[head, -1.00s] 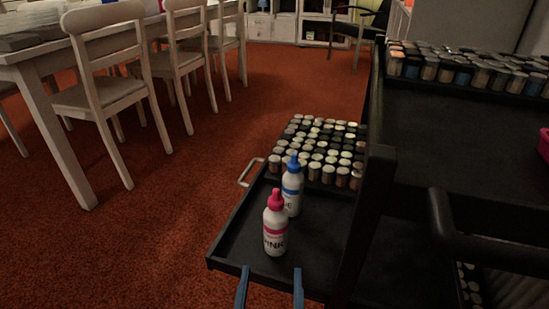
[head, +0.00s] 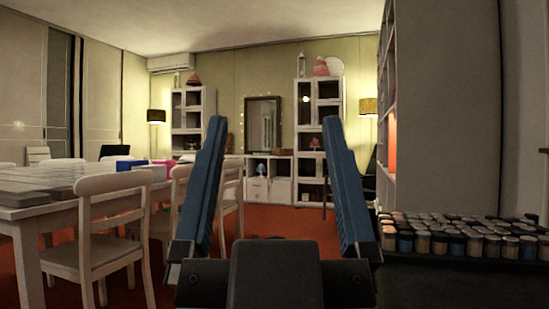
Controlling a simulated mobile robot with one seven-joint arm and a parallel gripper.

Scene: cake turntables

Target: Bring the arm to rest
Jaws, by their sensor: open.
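My gripper (head: 270,125) is large in the middle of the head view, pointing away into the room. Its two blue fingers stand wide apart with nothing between them. The gripper's dark body shows at the bottom centre. The fingers appear clear of the furniture behind them.
A white table (head: 24,212) with white chairs (head: 98,235) stands at the left on an orange carpet. At the lower right, several small jars (head: 458,242) stand on a dark surface. White shelves (head: 306,125) and a dark-framed mirror (head: 263,124) are at the far wall.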

